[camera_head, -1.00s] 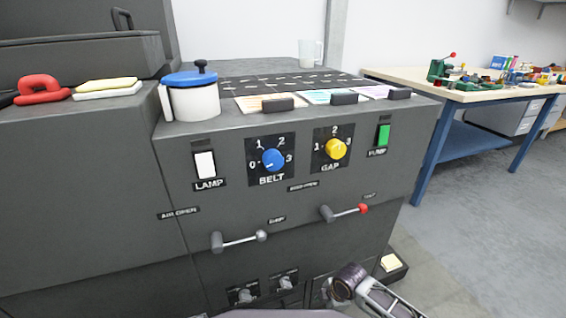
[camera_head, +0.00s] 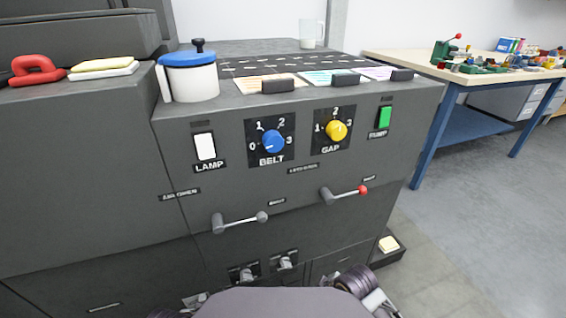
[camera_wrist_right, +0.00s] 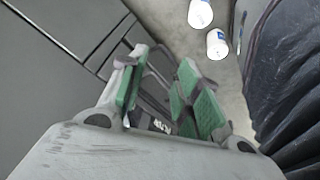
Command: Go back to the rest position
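My right gripper (camera_wrist_right: 160,78) shows in the right wrist view with its two green-padded fingers spread apart and nothing visible between them. In the head view only part of my right arm shows, low at the bottom edge in front of the machine, and its fingers cannot be made out. My left gripper is not in view. The dark grey machine (camera_head: 310,235) stands in front of me. Its front carries a blue BELT knob (camera_head: 273,141), a yellow GAP knob (camera_head: 337,131), a white LAMP switch (camera_head: 205,146), a green switch (camera_head: 384,118) and two levers.
A white pot with a blue lid (camera_head: 190,82) stands on the machine top. A workbench (camera_head: 400,62) with small parts stands at the right. A small dark box (camera_head: 383,259) is on the floor by the machine's corner. Open floor (camera_head: 490,230) lies to the right.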

